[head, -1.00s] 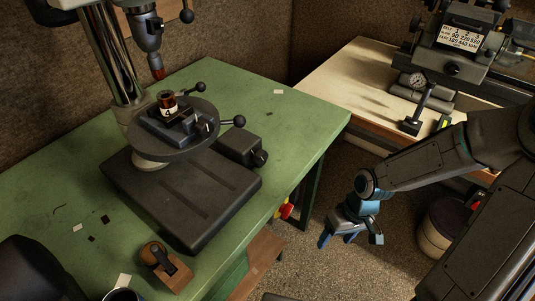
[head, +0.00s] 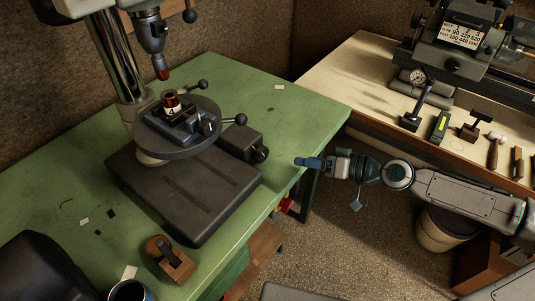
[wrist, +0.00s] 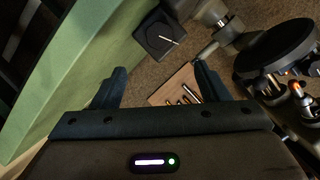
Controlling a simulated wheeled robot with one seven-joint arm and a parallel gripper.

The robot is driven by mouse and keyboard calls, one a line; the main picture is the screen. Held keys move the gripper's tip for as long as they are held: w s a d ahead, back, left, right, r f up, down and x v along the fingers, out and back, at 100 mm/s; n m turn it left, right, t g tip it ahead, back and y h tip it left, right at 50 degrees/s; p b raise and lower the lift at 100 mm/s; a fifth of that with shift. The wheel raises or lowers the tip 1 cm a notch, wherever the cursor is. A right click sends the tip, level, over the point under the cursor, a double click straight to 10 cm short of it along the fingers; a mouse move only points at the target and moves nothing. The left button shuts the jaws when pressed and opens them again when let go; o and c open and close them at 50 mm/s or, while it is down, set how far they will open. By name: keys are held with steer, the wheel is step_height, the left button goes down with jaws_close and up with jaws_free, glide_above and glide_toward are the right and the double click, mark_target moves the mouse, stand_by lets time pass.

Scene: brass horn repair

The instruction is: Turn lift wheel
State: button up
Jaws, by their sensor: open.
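A drill press stands on the green bench, with a round table (head: 177,130) above its dark base (head: 185,195). A dark box with a round knob (head: 260,154) sits low at the right of the press. I cannot tell for sure which part is the lift wheel. My gripper (head: 308,163) points left, near the bench's right edge and right of the knob, apart from it. In the wrist view its fingers (wrist: 162,88) are open, with nothing between them.
The green bench (head: 290,110) has a free right end. A wooden block with a dark handle (head: 169,261) stands at its front. A pale bench (head: 345,75) at the back right holds a lathe (head: 455,40) and several tools. Bare floor (head: 330,240) lies between the benches.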

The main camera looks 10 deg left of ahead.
mark_target(265, 155)
steer(key=p+x, duration=0.1)
steer(key=x, duration=1.2)
steer(key=shift+w+a+f+p, duration=0.1)
steer(key=shift+a+f+p, duration=0.05)
steer(key=shift+a+p, duration=0.25)
steer(key=c, duration=1)
steer(key=shift+f, duration=0.1)
